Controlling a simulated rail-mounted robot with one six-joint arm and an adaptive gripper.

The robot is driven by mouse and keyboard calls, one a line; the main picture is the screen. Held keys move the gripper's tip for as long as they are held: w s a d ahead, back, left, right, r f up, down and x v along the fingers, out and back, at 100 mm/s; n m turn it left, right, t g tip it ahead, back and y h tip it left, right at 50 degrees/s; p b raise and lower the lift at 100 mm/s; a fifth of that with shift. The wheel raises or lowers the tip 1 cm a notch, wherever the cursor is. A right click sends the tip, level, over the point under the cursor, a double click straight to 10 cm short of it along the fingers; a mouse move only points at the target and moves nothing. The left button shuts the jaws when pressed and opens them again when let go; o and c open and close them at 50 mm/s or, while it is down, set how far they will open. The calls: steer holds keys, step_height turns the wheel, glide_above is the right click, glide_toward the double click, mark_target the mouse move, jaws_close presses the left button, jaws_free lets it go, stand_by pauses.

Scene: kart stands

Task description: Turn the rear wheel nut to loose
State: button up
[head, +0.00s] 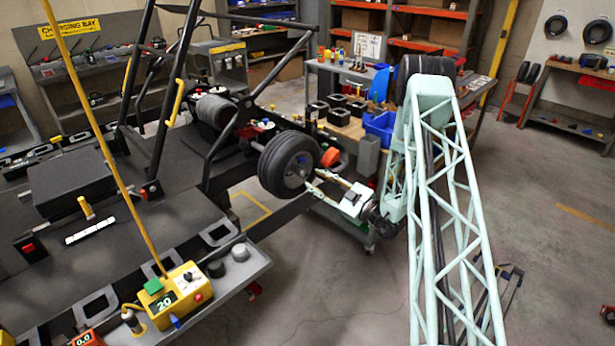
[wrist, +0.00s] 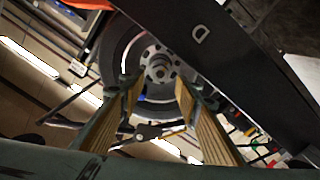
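The rear wheel (head: 288,163) is a black tyre on a grey hub, mounted at the near rear corner of the kart. Its wheel nut (wrist: 159,69) shows in the wrist view as a small round piece at the centre of the hub (wrist: 152,58). In the head view the nut is too small to make out. My gripper (head: 313,180) reaches in from the right, its fingertips close to the hub face. In the wrist view my gripper (wrist: 158,85) has its two fingers spread, wider apart than the nut. I see no contact with the nut.
A dark flat panel (wrist: 225,45) crosses the upper right of the wrist view, near the wheel. The kart's black frame (head: 262,215) lies left of the wheel. A yellow control box (head: 172,297) is at lower left.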

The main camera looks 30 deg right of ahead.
mark_target(306, 174)
steer(key=shift+x, duration=2.65)
steer(key=c, duration=0.9)
